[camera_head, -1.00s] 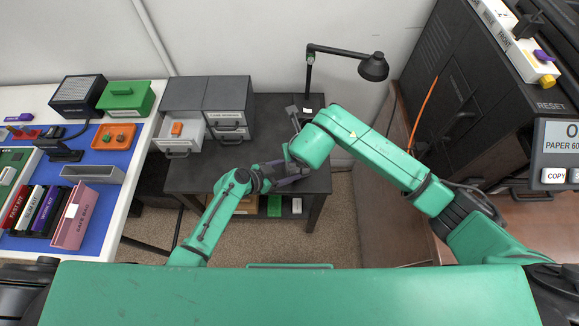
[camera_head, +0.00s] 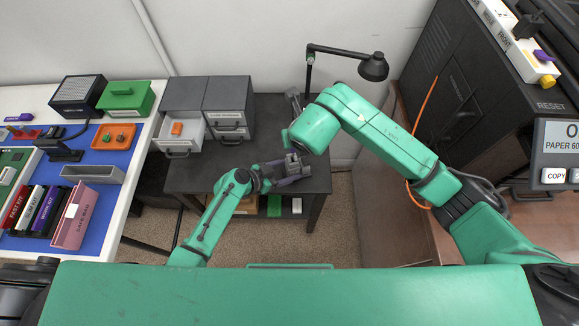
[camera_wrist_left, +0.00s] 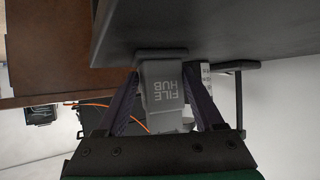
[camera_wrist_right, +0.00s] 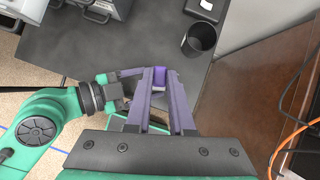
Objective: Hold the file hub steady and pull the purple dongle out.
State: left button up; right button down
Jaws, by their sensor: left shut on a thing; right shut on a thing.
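The grey file hub (camera_head: 293,163) is between the fingers of my left gripper (camera_head: 284,173), over the dark table. In the left wrist view the hub (camera_wrist_left: 163,90), with its FILE HUB lettering, sits between the two purple fingers of my left gripper (camera_wrist_left: 163,76), which is shut on it. In the right wrist view my right gripper (camera_wrist_right: 160,74) is shut on the small purple dongle (camera_wrist_right: 159,85), apart from the hub, which is at the left with my left gripper (camera_wrist_right: 116,88). In the head view my right arm hides the right fingers and the dongle.
The dark table (camera_head: 275,120) has free room around the hub. A black lamp (camera_head: 373,67) rises at its back, and grey drawers (camera_head: 230,97) stand on its left. An orange cable (camera_head: 425,105) hangs by the dark cabinet (camera_head: 455,75) on the right.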

pick_arm(q)
jog(key=o, duration=1.6)
jog(key=shift+c, duration=0.2)
jog(key=v, duration=1.1)
jog(key=shift+s+a, duration=0.1)
jog(key=shift+s, duration=0.05)
jog(key=shift+s+a+r, duration=0.15)
jog(key=shift+a+r, duration=0.1)
